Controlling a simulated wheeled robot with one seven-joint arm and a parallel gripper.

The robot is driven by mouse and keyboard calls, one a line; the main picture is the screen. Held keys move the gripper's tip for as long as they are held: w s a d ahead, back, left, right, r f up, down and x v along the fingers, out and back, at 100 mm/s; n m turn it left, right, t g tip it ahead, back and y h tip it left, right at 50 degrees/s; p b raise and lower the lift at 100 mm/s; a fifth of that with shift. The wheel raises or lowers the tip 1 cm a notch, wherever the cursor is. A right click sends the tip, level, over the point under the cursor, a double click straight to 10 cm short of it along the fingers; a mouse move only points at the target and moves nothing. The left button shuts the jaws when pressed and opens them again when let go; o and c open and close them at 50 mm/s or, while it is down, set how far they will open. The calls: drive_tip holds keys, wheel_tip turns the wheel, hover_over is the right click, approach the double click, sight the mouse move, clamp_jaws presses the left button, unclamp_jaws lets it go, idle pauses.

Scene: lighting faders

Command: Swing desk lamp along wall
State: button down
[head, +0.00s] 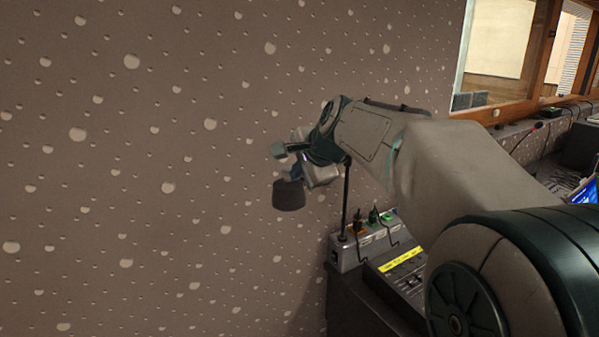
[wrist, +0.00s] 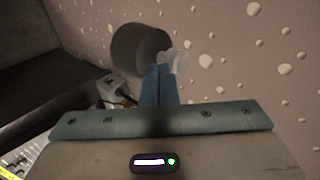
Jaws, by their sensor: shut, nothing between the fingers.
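The desk lamp's dark shade (head: 289,195) hangs in front of the speckled wall in the head view, just below the end of my arm. A thin dark pole (head: 346,203) rises from a grey box, partly hidden behind my arm. My gripper (head: 291,174) is beside the upper part of the shade. In the wrist view the shade (wrist: 136,50) is a dark rounded form just beyond the blue fingers of my gripper (wrist: 161,72). The fingers are together and empty. A pale, translucent piece (wrist: 175,60) shows at their tips. I cannot tell whether the fingers touch the lamp.
The speckled wall (head: 120,180) fills the left side. The grey box (head: 362,240) with plugs and cables stands on a dark desk against the wall, beside a panel with a yellow label (head: 401,260). A wood-framed window (head: 500,50) is at upper right.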

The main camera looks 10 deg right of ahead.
sight(276, 180)
drive_tip(key=w+a+p, duration=0.1)
drive_tip(key=w+a, duration=0.1)
drive_tip(key=w, duration=0.1)
drive_tip(key=w+a+p, duration=0.1)
drive_tip(key=w, duration=0.1)
drive_tip(key=shift+w+a+r+p, duration=0.1)
drive_tip(key=shift+w+a+p, duration=0.1)
drive_tip(key=shift+a+p, duration=0.15)
drive_tip(key=shift+a, duration=0.1)
drive_tip(key=shift+s, duration=0.1)
